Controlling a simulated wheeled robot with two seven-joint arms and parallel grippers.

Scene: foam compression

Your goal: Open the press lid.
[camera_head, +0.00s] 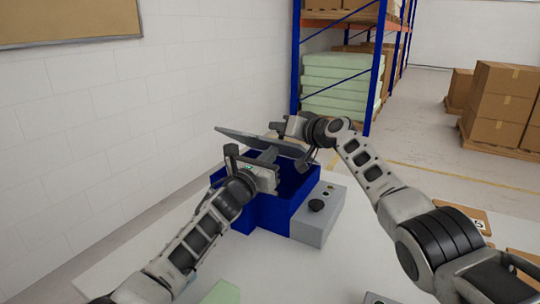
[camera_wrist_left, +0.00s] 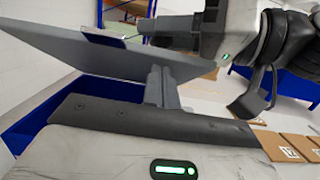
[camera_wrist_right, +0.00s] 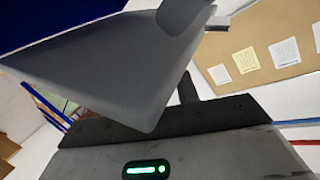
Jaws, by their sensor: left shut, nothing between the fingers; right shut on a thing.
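The press is a blue box (camera_head: 265,212) on the white table in the head view. Its grey lid (camera_head: 240,136) is raised and tilted above the box, with a gap between them. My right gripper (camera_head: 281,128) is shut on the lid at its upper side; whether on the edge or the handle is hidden. The lid (camera_wrist_right: 110,75) fills much of the right wrist view. My left gripper (camera_head: 268,154) is shut and empty, just below the lid at the box opening. Its closed fingers (camera_wrist_left: 160,78) point under the lid in the left wrist view.
A grey control box with a black knob (camera_head: 316,205) is at the press's right side. A pale green foam piece (camera_head: 222,292) lies at the table's front. A white wall (camera_head: 90,130) stands close on the left. Shelving with foam slabs (camera_head: 340,85) is behind.

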